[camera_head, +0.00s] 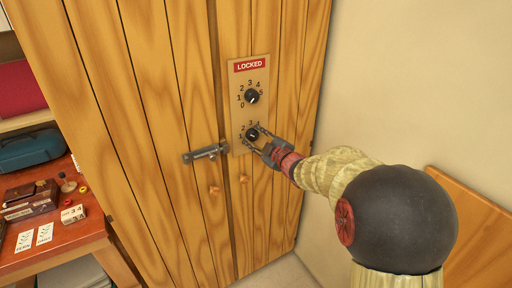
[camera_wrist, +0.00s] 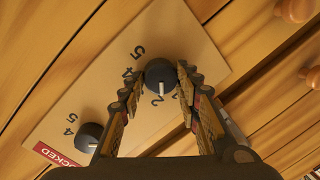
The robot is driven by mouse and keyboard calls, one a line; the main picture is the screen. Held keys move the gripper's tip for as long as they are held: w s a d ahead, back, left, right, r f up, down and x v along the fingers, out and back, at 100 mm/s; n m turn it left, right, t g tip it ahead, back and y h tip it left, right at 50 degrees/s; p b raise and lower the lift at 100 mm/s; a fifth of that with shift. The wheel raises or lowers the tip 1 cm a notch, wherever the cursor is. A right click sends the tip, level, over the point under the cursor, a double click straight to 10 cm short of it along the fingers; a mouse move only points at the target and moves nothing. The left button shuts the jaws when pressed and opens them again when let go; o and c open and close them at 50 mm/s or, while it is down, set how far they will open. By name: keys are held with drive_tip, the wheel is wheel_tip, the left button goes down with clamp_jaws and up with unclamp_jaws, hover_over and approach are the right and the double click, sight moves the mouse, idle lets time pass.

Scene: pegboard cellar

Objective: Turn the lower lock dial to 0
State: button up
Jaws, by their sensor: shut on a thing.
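The lower lock dial (camera_head: 252,134) is a black round knob on a tan plate (camera_head: 234,118) on the wooden cabinet door. In the wrist view the dial (camera_wrist: 161,74) sits between the fingertips, and its white mark points at about the 2. My gripper (camera_head: 262,143) is shut on this dial; it also shows in the wrist view (camera_wrist: 159,85). The upper dial (camera_head: 252,96) is above it on the same plate, under a red LOCKED sign (camera_head: 250,64). Fingers hide part of the lower dial's numbers; the 0 is not readable.
A metal bolt (camera_head: 205,152) lies left of the lower dial. Wooden knobs (camera_head: 243,178) sit below. A red desk (camera_head: 60,242) at the left holds a blue case (camera_head: 30,149), a small numbered block (camera_head: 73,214) and white cards (camera_head: 45,233). A bare wall is at the right.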

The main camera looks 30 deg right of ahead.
drive_tip(key=n+b, duration=0.1)
drive_tip(key=b, duration=0.1)
drive_tip(key=n+b, duration=0.2)
drive_tip(key=b, duration=0.1)
drive_tip(key=shift+a+f, duration=0.1)
drive_tip(key=shift+f, duration=0.15)
drive_tip(key=n+h+b, duration=0.1)
drive_tip(key=n, duration=0.1)
drive_tip(key=shift+n+b, duration=0.3)
drive_tip(key=shift+n, duration=0.1)
drive_tip(key=n, duration=0.4)
drive_tip(key=shift+r+t+h, duration=0.1)
drive_tip(key=shift+t+h, duration=0.2)
drive_tip(key=n, duration=0.5)
drive_tip(key=shift+a+f+n+t, duration=0.1)
drive_tip(key=shift+f+n+t, duration=0.1)
drive_tip(key=shift+n+t, duration=0.15)
drive_tip(key=o, duration=1.2)
drive_tip(key=shift+c, duration=0.2)
drive_tip(key=shift+s+r, duration=0.1)
